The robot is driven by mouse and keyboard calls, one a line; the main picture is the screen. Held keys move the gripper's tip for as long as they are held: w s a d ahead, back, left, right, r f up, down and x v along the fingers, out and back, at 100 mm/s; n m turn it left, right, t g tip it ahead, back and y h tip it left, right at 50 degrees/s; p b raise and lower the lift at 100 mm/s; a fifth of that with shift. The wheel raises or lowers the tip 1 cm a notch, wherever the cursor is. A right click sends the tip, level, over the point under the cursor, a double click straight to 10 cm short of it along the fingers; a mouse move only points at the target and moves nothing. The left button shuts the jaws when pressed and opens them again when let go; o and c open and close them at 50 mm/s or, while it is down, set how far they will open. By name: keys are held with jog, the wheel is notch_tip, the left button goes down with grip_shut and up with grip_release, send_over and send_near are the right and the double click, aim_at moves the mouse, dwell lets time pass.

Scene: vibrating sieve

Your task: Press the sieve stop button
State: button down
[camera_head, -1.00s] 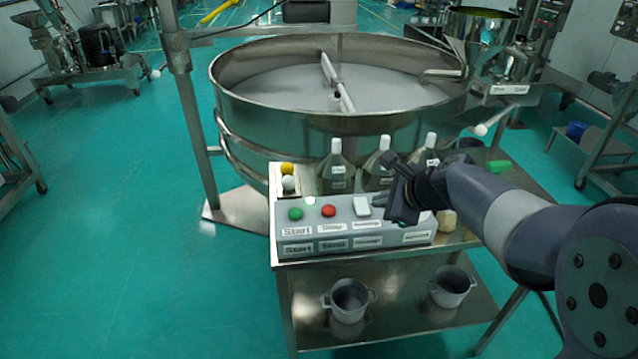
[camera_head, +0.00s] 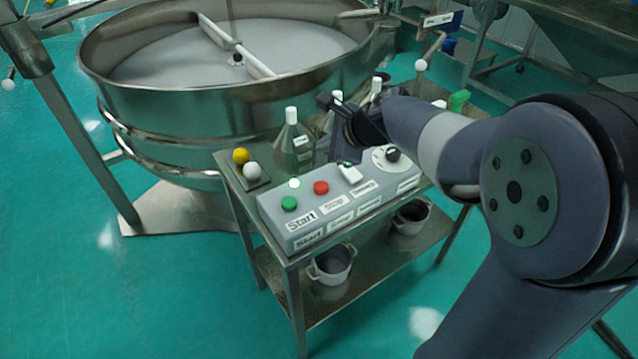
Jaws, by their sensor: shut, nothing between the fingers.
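The control box (camera_head: 290,227) is a grey panel on the front edge of the steel cart. Its red button (camera_head: 321,188) sits above the label "Stop". The green button (camera_head: 289,203) is left of it above "Start", and a small lit lamp (camera_head: 294,183) glows behind them. A white switch (camera_head: 350,173) and a dark knob on a white dial (camera_head: 392,155) are to the right. My gripper (camera_head: 332,99) is shut and empty, above and behind the box, apart from the red button. The round steel sieve (camera_head: 215,112) stands behind the cart.
Bottles with white caps (camera_head: 293,143) stand behind the box, close to my gripper. Pots (camera_head: 333,264) are on the lower shelf. The floor at left is clear.

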aim_at(325, 188)
notch_tip(325, 188, down, 9)
jog(key=b, duration=0.8)
jog(key=shift+f, duration=0.1)
dwell(1.9)
jog(key=shift+f, duration=0.25)
jog(key=shift+f+b, duration=0.6)
jog(key=shift+b, duration=0.1)
dwell(0.5)
dwell(0.3)
jog(key=shift+r+p, duration=0.95)
jog(key=shift+r, duration=0.1)
